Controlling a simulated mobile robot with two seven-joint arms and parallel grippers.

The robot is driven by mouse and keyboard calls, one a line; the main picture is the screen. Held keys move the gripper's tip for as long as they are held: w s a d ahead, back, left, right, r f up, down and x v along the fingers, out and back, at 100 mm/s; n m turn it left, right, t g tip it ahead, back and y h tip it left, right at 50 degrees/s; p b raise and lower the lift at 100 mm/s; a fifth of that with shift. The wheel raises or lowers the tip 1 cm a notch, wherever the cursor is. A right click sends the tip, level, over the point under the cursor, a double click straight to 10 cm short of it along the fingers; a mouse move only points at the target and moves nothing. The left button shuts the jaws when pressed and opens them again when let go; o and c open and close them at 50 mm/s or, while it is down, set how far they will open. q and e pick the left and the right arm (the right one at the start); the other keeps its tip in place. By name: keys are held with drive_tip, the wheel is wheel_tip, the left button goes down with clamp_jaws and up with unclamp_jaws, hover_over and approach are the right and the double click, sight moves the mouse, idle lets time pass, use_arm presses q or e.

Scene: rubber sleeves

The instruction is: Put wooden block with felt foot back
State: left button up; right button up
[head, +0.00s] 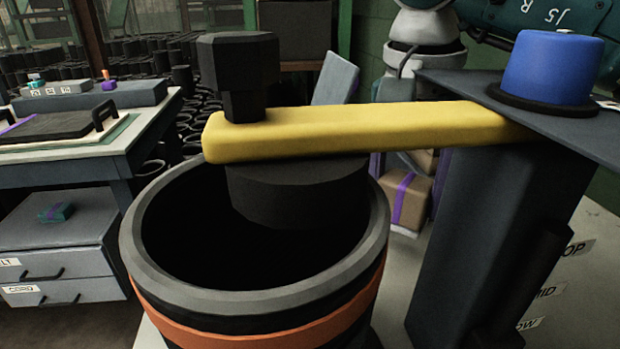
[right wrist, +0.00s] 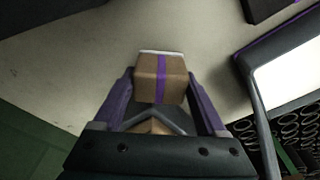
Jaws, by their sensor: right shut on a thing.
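The wooden block (head: 412,206) is brown with a purple stripe and shows in the head view behind the yellow bar, partly hidden by it. In the right wrist view the block (right wrist: 147,78) sits between the two purple fingers, with a thin pale layer on its far end. My right gripper (right wrist: 162,88) is shut on the block; in the head view the gripper (head: 405,178) is mostly hidden behind the bar. Pale floor lies beyond the block. The block's place of return cannot be made out. My left gripper is not in view.
A large black drum (head: 255,296) with a grey rim and orange band stands in front. A yellow bar (head: 380,128) spans above it to a dark pillar (head: 480,235) bearing a blue cap (head: 549,68). A workbench (head: 70,165) and drawers (head: 60,265) stand left.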

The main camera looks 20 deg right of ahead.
sight(401, 212)
wheel_tip(401, 212, down, 4)
drive_tip(key=shift+f+b, duration=0.1)
drive_tip(key=shift+b, duration=0.3)
drive_tip(key=o, duration=1.1)
drive_tip(key=shift+r+p, duration=0.3)
drive_tip(key=r, duration=0.4)
drive_tip(key=a+r, duration=0.1)
drive_tip(key=r, duration=0.2)
drive_tip(key=r+p, duration=0.1)
drive_tip(key=r, duration=0.3)
drive_tip(key=shift+s+a+r, duration=0.15)
drive_tip(key=shift+s+r, duration=0.2)
drive_tip(key=shift+s, duration=0.05)
